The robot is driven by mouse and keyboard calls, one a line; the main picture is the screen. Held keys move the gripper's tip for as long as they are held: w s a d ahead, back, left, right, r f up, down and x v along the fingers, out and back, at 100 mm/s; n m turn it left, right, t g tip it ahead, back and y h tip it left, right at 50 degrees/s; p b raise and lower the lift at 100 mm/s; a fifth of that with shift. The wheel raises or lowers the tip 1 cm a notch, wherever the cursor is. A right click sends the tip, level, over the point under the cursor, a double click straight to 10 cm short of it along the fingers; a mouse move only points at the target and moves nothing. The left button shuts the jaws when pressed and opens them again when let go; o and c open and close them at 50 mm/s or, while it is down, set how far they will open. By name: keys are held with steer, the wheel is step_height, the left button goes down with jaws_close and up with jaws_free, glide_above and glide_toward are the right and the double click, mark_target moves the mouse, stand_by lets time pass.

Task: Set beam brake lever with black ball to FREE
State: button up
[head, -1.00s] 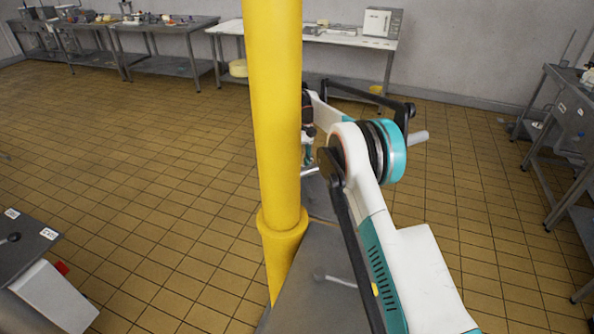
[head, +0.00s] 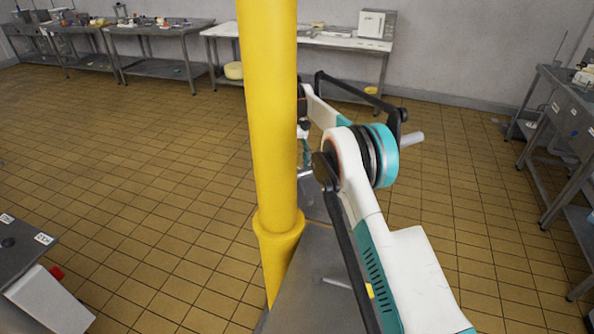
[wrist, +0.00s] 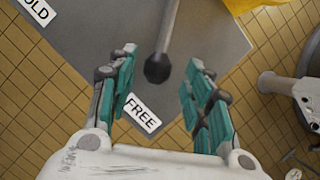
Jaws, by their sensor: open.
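In the wrist view the lever is a grey rod (wrist: 171,27) coming in from the top and ending in a black ball (wrist: 157,68). It lies over a dark grey plate (wrist: 95,50). A white FREE label (wrist: 142,113) is just below the ball, and a partly cut-off label reading "OLD" (wrist: 38,10) is at the top left. My gripper (wrist: 161,58) is open, with the ball appearing between its teal fingers. No contact shows, and I cannot tell the depth between them. In the head view the yellow post hides most of my gripper.
A thick yellow post (head: 268,120) stands close in front of my arm in the head view. Another labelled plate (head: 18,252) is at the lower left. Benches line the back wall (head: 160,45) and right side (head: 570,120). The tiled floor (head: 130,160) between is clear.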

steer(key=shift+v, duration=2.45)
